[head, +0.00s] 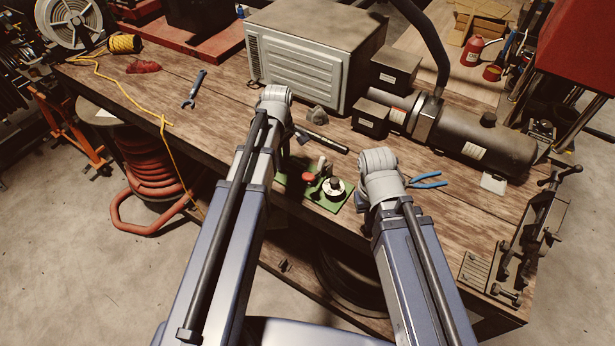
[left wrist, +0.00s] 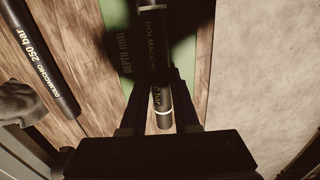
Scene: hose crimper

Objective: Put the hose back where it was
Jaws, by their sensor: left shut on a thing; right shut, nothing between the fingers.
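My left gripper (head: 281,166) is at the left end of the small green crimper base (head: 327,199), largely hidden by its own arm in the head view. In the left wrist view its dark fingers (left wrist: 160,100) are shut on a black hose piece (left wrist: 163,118) with pale bands and lettering. This hose is over a green surface marked "DEPTH MM"; contact with it is unclear. The crimper has a red knob (head: 308,177) and a round black-and-white part (head: 334,187). My right gripper (head: 362,203) is shut and empty right of the crimper, mostly hidden by its wrist.
Another black hose (head: 322,138), marked "250 bar" (left wrist: 45,62), lies on the wooden bench behind the crimper. A grey respirator-like item (head: 317,115) is beside it. Blue pliers (head: 427,181) lie right of my right wrist.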

